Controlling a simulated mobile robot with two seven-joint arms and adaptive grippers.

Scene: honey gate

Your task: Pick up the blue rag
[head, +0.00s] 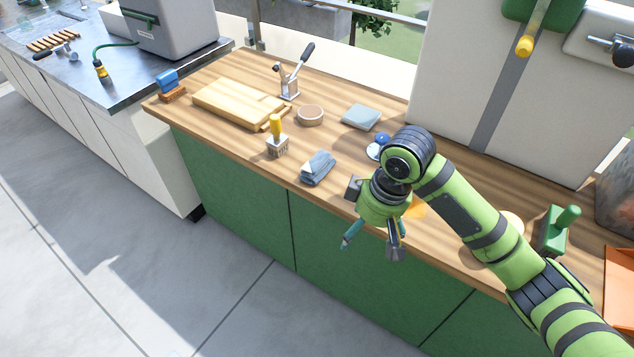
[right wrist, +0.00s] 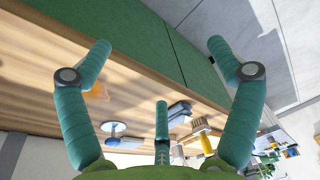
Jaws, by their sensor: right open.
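The blue rag (head: 318,167) is a folded grey-blue cloth lying near the front edge of the wooden counter in the head view. In the right wrist view the rag (right wrist: 179,110) shows small beyond one finger, which partly covers it. My right gripper (head: 371,243) hangs in front of the counter edge, to the right of the rag and apart from it. In the right wrist view its teal fingers (right wrist: 160,60) are spread wide with nothing between them. My left gripper is not in view.
A brush with a yellow handle (head: 275,132) stands just left of the rag. Behind are a bowl (head: 310,116) and a flat grey-blue square (head: 361,117). A wooden board (head: 232,104) lies further left. The counter (head: 225,142) has green fronts; the floor before it is clear.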

